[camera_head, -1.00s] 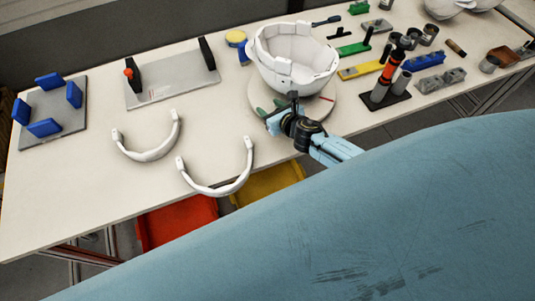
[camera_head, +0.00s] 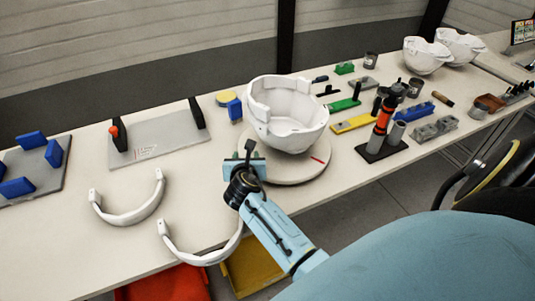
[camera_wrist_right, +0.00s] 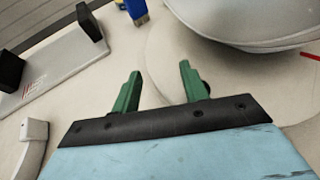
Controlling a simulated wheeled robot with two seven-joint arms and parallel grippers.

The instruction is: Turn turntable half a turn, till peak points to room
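The turntable (camera_head: 300,172) is a pale round disc on the bench with a red mark (camera_head: 318,160) at its front right. A white helmet shell (camera_head: 288,115) sits on it, open side up; I cannot tell which end is the peak. My right gripper (camera_head: 247,155) is at the disc's left edge. In the right wrist view its two green fingers (camera_wrist_right: 160,72) are apart with nothing between them, close to the curved edge of the turntable (camera_wrist_right: 235,75). The shell's underside (camera_wrist_right: 245,25) shows beyond them. Whether a finger touches the disc is unclear. My left gripper is out of view.
Two white curved bands (camera_head: 130,216) (camera_head: 205,258) lie left of my right arm. A grey plate with black uprights (camera_head: 160,142) and a blue-block fixture (camera_head: 40,178) stand further left. A black stand with an orange-red tool (camera_head: 382,130) is right of the turntable.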

